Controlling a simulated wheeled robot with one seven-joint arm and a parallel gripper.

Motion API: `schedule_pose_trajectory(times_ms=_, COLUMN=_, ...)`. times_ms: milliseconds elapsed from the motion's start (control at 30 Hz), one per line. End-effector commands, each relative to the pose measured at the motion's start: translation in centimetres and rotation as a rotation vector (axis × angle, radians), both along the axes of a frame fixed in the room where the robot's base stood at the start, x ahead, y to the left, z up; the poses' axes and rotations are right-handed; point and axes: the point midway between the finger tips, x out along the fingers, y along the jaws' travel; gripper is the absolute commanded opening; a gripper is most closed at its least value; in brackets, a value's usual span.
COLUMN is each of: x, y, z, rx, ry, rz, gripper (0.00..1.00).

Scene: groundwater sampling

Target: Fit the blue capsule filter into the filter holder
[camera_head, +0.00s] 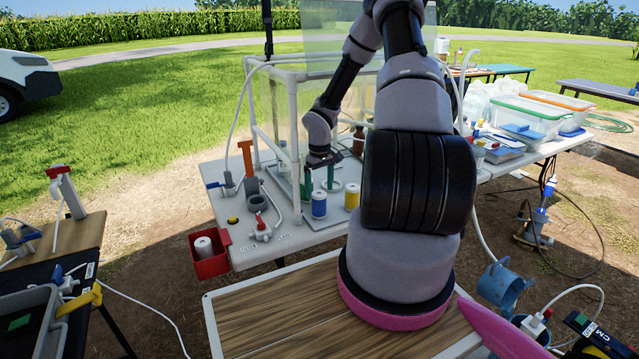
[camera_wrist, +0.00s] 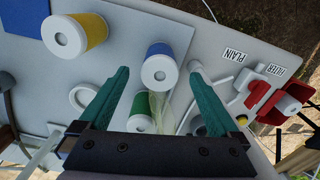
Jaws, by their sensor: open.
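The blue capsule filter (camera_head: 319,207), a short cylinder with white ends, stands upright on the grey board. In the wrist view it (camera_wrist: 160,67) lies just beyond the fingertips, between their lines. My gripper (camera_head: 319,187) is open and empty, its green fingers pointing down close above and behind the filter. In the wrist view its fingers (camera_wrist: 160,76) are wide apart. I cannot surely tell the filter holder; a grey upright fitting (camera_head: 257,204) and a red-handled valve with tubing (camera_head: 262,229) stand left of the filter, near the table labels.
A yellow filter (camera_head: 352,196) stands right of the blue one; a green filter (camera_wrist: 142,118) shows between my fingers. A red bin (camera_head: 210,264) with a white cylinder hangs at the table's left corner. A white pipe frame (camera_head: 253,100) encloses the back, close to my arm.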

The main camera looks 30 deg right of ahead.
Motion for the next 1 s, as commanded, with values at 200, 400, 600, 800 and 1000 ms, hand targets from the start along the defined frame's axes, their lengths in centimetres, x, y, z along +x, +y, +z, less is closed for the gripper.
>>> schedule_pose_trajectory(times_ms=200, x=-0.1, y=0.1, z=-4.3, rx=0.002, ry=0.004, rz=0.001, gripper=0.98)
schedule_pose_trajectory(times_ms=400, x=-0.1, y=0.1, z=-7.3, rx=0.002, ry=0.002, rz=0.001, gripper=0.98)
schedule_pose_trajectory(times_ms=600, x=0.0, y=0.0, z=-8.8, rx=0.0, ry=0.0, rz=0.0, gripper=0.98)
schedule_pose_trajectory(times_ms=800, x=0.0, y=0.0, z=-9.0, rx=0.0, ry=0.0, rz=-0.001, gripper=0.98)
schedule_pose_trajectory(times_ms=1000, x=0.0, y=0.0, z=-8.9, rx=0.0, ry=0.0, rz=0.0, gripper=0.71)
